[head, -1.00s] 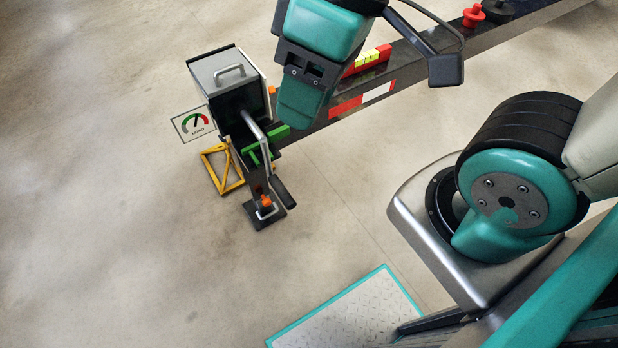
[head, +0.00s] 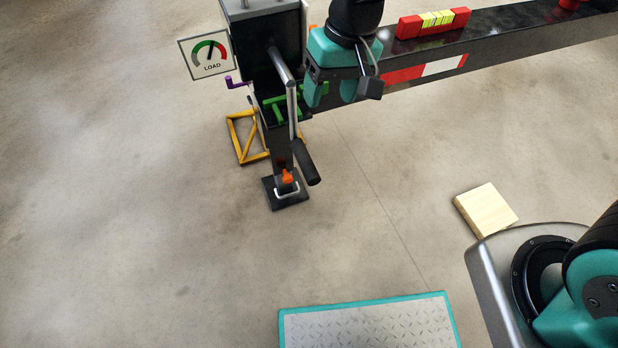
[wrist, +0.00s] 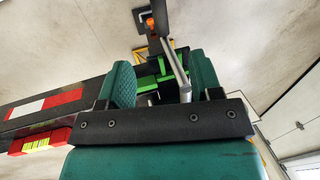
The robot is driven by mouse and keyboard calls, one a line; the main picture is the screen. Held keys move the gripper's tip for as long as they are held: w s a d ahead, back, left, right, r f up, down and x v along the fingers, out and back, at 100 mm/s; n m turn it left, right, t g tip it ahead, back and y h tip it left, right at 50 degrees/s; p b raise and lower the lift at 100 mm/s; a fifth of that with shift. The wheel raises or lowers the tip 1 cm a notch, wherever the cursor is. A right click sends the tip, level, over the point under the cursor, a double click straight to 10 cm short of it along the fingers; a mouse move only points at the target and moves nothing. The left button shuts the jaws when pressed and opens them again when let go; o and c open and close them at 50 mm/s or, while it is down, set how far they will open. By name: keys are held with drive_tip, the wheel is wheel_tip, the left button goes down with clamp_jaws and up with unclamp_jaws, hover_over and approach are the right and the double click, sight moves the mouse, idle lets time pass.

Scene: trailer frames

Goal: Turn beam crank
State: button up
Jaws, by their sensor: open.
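The crank (head: 291,112) is a silver bent bar with a black grip (head: 306,162) hanging at its lower end, at the dark box on the end of the black beam (head: 510,40). My gripper (head: 330,94) is open, with teal fingers, just right of the crank and beside the beam's end. In the wrist view the silver crank bar (wrist: 172,65) shows between my two fingers (wrist: 162,82), nearer the right one. I cannot tell whether it is within their reach.
A load gauge sign (head: 208,56) and a small purple crank (head: 235,83) are left of the box. Green bars (head: 290,102) lie close behind the crank. A yellow frame (head: 240,140) stands below. A red level (head: 433,21) lies on the beam. A wooden block (head: 485,209) lies on the floor.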

sight(308, 161)
drive_tip(key=b+x, duration=0.1)
drive_tip(key=x, duration=0.5)
drive_tip(key=b+x, duration=0.1)
drive_tip(key=x, duration=0.6)
drive_tip(key=w+b+x, duration=0.1)
drive_tip(key=b+x, duration=0.1)
drive_tip(key=x, duration=0.5)
drive_tip(key=shift+d+f, duration=0.1)
drive_tip(key=shift+d, duration=0.15)
drive_tip(key=shift+s, duration=0.1)
clamp_jaws()
